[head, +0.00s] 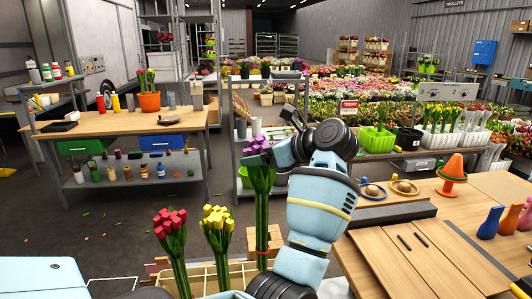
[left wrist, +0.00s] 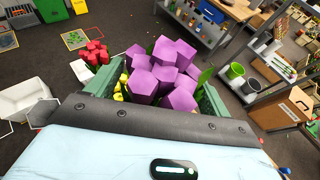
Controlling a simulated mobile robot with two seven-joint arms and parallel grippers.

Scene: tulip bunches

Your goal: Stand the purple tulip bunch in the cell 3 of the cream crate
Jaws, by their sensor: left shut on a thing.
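The purple tulip bunch (head: 258,178) is upright in the head view, with long green stems and a red band low down. My left gripper (head: 266,154) is shut on it just below the blooms. In the left wrist view the purple blooms (left wrist: 165,72) sit between the green fingers (left wrist: 160,88). The cream crate (head: 238,268) is at the bottom of the head view, partly hidden by my arm. The purple stems reach down to its right part; I cannot tell whether their ends are inside. A red bunch (head: 170,232) and a yellow bunch (head: 217,230) stand in the crate.
A workbench (head: 125,122) with an orange pot (head: 149,102) stands at the back left. Dark floor lies between.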

